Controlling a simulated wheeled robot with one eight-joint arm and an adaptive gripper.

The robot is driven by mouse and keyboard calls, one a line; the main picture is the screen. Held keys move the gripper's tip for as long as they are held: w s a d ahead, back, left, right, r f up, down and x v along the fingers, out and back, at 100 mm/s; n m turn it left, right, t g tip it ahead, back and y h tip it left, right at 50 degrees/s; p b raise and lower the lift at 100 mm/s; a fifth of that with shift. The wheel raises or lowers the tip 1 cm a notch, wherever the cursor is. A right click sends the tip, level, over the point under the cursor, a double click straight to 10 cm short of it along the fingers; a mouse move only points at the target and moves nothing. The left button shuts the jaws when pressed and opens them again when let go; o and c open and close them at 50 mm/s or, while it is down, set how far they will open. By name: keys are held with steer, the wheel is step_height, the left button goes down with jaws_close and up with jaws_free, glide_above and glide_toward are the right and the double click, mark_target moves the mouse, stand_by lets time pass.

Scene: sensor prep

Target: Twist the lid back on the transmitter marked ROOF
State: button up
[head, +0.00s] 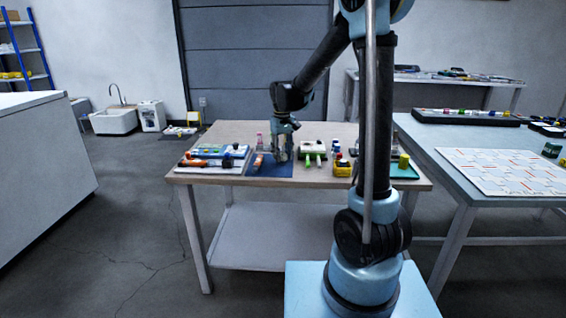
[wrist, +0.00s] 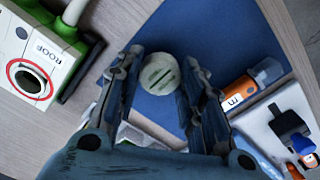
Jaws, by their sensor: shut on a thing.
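The transmitter marked ROOF (wrist: 52,48) is a white and green box at the upper left of the wrist view. Its round opening (wrist: 32,82) is uncovered and has a red ring around it. In the head view the green and white transmitter (head: 313,149) is on the table, right of my gripper (head: 283,153). A pale round lid (wrist: 160,76) with slot marks on its face is between my fingertips (wrist: 160,62), and my gripper is shut on it. The lid is over the blue mat, apart from the transmitter; its height above the mat is unclear.
The blue mat (head: 270,171) has bare room. An orange tube with a clear cap (wrist: 240,92) lies right of my gripper. A white tray (wrist: 285,103) with small items is beyond it. A yellow item (head: 342,167) and a teal tray (head: 405,171) are farther right on the table.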

steer(key=shift+r, duration=1.75)
steer(key=shift+s, duration=0.15)
